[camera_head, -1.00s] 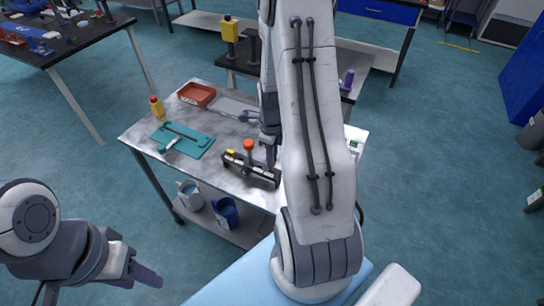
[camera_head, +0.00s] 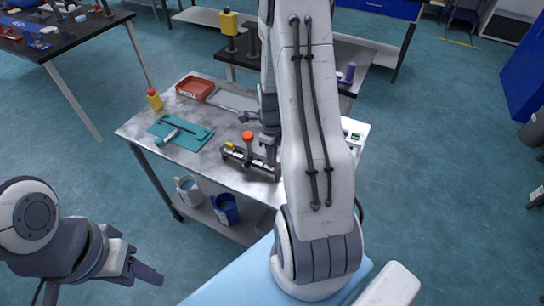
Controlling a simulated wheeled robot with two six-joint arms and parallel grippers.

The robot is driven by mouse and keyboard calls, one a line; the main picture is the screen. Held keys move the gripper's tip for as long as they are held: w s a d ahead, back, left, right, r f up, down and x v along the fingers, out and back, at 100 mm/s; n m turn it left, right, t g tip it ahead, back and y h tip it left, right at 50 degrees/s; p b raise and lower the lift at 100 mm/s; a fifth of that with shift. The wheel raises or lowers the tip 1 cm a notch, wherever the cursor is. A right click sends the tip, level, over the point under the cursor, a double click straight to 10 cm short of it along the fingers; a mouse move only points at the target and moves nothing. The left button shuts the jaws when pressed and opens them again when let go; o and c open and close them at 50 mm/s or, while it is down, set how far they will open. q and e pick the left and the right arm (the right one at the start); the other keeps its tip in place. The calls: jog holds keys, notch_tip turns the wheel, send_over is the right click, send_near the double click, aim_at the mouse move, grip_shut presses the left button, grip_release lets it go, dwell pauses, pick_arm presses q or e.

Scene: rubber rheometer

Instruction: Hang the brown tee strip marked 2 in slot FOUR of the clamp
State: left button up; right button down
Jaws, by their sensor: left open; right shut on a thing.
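The clamp (camera_head: 236,155), a dark bar with a red-orange knob (camera_head: 247,135) and a yellow mark near its left end, stands on the metal-topped table. My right gripper (camera_head: 270,153) points down at the right part of the clamp. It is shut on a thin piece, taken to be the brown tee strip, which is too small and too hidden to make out. The strip's number and the slot numbers cannot be read. My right arm covers the area right of the clamp. My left gripper (camera_head: 148,273) is open and empty at lower left, away from the table.
On the table are a teal mat (camera_head: 191,145) with a tool on it, a yellow bottle (camera_head: 154,99), a red tray (camera_head: 194,88) and a grey tray (camera_head: 234,99). A white jug (camera_head: 189,190) and a blue jug (camera_head: 225,209) stand on the lower shelf.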

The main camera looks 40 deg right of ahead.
jog(key=c, duration=0.8)
grip_release()
jog(key=shift+c, duration=0.2)
notch_tip(320, 180, up, 6)
jog(key=p, duration=0.5)
